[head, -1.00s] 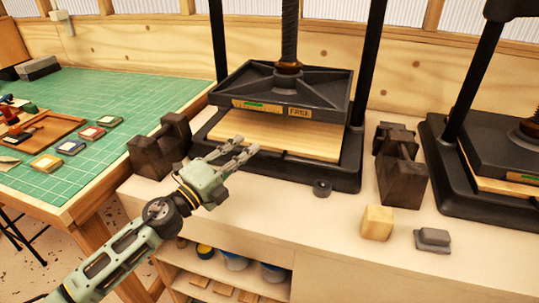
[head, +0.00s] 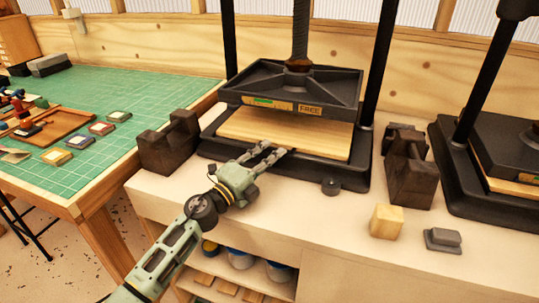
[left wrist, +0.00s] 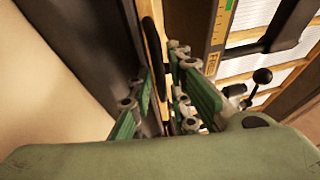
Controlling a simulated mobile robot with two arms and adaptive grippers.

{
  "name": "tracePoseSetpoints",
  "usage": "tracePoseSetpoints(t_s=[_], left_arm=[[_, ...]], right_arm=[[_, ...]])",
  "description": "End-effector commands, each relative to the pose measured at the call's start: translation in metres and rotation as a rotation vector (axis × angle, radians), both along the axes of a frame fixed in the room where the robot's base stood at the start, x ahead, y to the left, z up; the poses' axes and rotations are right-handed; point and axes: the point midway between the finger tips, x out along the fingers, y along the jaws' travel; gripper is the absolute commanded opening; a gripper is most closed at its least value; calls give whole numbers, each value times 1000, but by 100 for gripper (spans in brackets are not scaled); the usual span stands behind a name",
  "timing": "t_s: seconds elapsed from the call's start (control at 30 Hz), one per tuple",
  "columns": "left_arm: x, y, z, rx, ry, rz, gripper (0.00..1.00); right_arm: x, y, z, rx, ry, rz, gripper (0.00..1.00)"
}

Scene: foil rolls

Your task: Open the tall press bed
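The tall press (head: 300,85) stands in the middle of the bench in the head view, with a black upper plate labelled FREE. A pale wooden board (head: 300,135) lies on its black bed, with a gap visible under the plate. My left gripper (head: 270,154) is at the front edge of the board, its two fingers apart and pointing at the press. Whether they touch it is unclear. In the left wrist view the green fingers (left wrist: 168,100) stand apart, with a narrow wood strip and a dark shape visible between them. My right gripper is not in view.
A dark weight (head: 168,145) stands left of the press and another (head: 408,175) right of it. A wooden block (head: 386,221), a grey block (head: 442,239) and a small black ring (head: 330,186) lie in front. A second press (head: 490,150) stands at right.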

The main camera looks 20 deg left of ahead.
Motion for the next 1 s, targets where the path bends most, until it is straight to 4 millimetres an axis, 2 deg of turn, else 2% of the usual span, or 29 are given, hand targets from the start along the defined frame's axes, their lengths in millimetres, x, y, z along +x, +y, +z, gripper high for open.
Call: tracePoseSetpoints(t_s=[0.2, 0.4, 1.0], left_arm=[[0, 0, 0, 0, 0, 0, 16], [0, 0, 0, 0, 0, 0, 0], [-2, 0, -1, 4, 1, 1, 0]], right_arm=[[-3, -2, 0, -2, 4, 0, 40], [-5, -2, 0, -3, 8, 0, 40], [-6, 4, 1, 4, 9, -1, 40]])
